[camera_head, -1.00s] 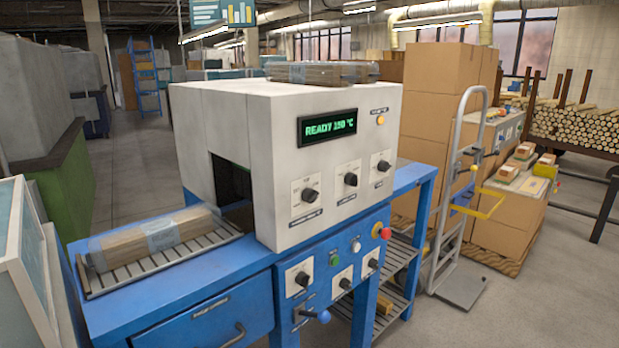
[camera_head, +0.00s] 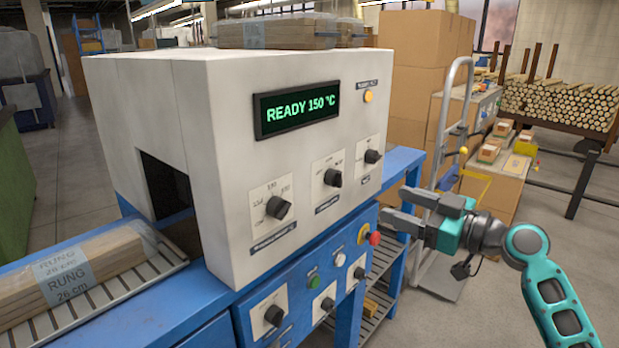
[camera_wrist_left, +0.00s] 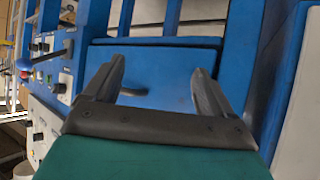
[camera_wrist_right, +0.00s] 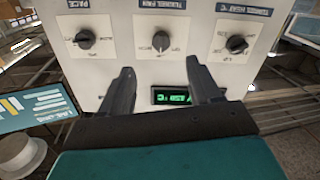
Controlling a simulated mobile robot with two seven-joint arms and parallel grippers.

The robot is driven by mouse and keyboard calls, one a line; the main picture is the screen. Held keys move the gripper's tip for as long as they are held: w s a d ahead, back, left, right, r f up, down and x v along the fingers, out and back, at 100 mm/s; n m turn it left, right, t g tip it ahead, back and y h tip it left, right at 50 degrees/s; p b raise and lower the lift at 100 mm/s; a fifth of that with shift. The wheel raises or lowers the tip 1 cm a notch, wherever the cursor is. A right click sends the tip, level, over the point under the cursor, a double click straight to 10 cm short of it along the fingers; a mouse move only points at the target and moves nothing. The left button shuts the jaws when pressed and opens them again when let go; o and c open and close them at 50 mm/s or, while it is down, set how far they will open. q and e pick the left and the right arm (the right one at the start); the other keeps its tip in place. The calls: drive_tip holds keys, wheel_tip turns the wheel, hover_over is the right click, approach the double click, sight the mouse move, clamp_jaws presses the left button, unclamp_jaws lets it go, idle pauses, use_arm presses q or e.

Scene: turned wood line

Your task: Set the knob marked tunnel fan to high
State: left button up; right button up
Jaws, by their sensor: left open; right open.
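The tunnel fan knob (camera_head: 332,177) is the middle of three black knobs on the white machine front. In the right wrist view it shows upside down with its label, the knob (camera_wrist_right: 161,41) centred beyond the fingertips; its setting is too small to read surely. My right gripper (camera_head: 391,204) is open and empty, in front of the machine, right of and lower than the knob in the head view, apart from it. It also shows in the right wrist view (camera_wrist_right: 160,66). My left gripper (camera_wrist_left: 158,66) is open and empty, facing the blue cabinet, outside the head view.
The tunnel heat knob (camera_head: 277,207) and pace knob (camera_head: 372,156) flank it. The display (camera_head: 297,109) reads READY 150 °C. Below are a red button (camera_head: 375,238), a green button (camera_head: 313,282) and more knobs. A wrapped rung bundle (camera_head: 80,270) lies left; a hand truck (camera_head: 440,190) stands right.

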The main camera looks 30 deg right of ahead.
sight(342, 182)
drive_tip(key=x, duration=0.4)
drive_tip(key=p+x, duration=0.1)
drive_tip(key=x, duration=0.3)
drive_tip(key=p+x, duration=0.1)
drive_tip(key=x, duration=0.4)
drive_tip(key=shift+a+r, duration=0.2)
drive_tip(key=shift+r, duration=0.2)
use_arm(q)
drive_tip(key=shift+s+a+r, duration=0.3)
drive_tip(key=shift+a, duration=0.35)
use_arm(e)
drive_tip(key=c, duration=1)
use_arm(q)
drive_tip(key=shift+r, duration=0.1)
use_arm(e)
drive_tip(key=shift+c, duration=0.2)
